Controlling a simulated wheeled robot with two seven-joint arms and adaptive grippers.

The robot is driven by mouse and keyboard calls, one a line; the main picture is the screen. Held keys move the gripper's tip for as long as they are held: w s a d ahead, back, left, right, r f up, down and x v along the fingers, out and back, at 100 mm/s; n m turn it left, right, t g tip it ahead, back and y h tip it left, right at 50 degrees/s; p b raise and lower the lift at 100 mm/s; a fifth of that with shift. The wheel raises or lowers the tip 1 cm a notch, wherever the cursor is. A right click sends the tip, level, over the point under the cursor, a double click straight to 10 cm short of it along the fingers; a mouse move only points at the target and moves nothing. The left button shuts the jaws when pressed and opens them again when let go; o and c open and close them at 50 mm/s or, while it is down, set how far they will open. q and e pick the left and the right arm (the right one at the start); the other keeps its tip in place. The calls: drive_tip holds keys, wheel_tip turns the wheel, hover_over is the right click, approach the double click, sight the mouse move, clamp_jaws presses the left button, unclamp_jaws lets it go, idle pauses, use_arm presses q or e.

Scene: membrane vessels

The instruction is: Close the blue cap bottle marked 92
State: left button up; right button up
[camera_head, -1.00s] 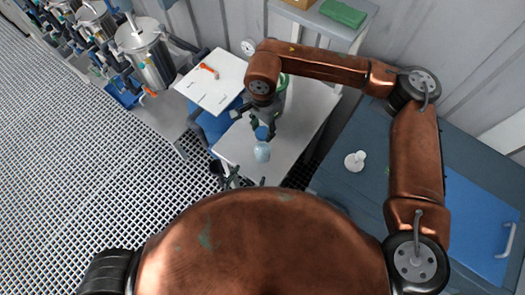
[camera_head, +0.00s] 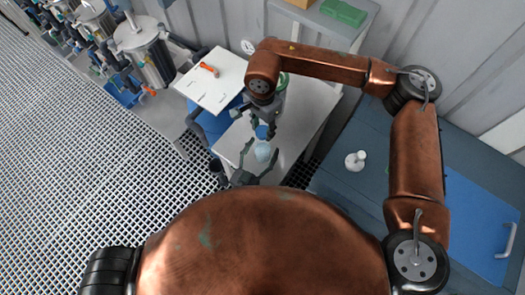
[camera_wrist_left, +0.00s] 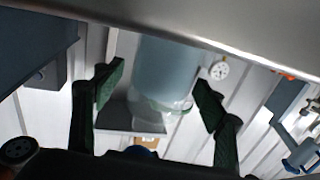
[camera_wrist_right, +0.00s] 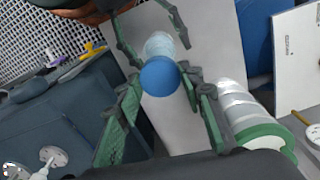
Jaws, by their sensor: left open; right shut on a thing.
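A blue cap (camera_head: 262,132) sits above a pale blue translucent bottle (camera_head: 263,151) over the light table. The right wrist view shows the cap (camera_wrist_right: 160,76) from above, with the bottle body (camera_wrist_right: 158,44) beyond it. My right gripper (camera_wrist_right: 161,72) is shut on the cap. My left gripper (camera_wrist_left: 158,75) is open, its fingers on either side of the bottle body (camera_wrist_left: 165,70). The left fingers also show around the bottle in the right wrist view. I cannot tell whether the cap is seated on the neck, and no number 92 is readable.
A large jar with a green rim (camera_wrist_right: 238,108) stands close beside the right gripper. A white flask (camera_head: 355,161) stands on the blue-grey counter (camera_head: 345,190) at right. A white board with an orange tool (camera_head: 209,70) lies at the back left. Metal vessels (camera_head: 145,48) stand beyond.

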use_arm(q)
clamp_jaws()
use_arm(e)
hover_over(262, 143)
drive_tip(key=shift+d+f, duration=0.1)
drive_tip(key=shift+f, duration=2.4)
drive_tip(key=shift+f, duration=0.85)
drive_tip(key=shift+f, duration=0.6)
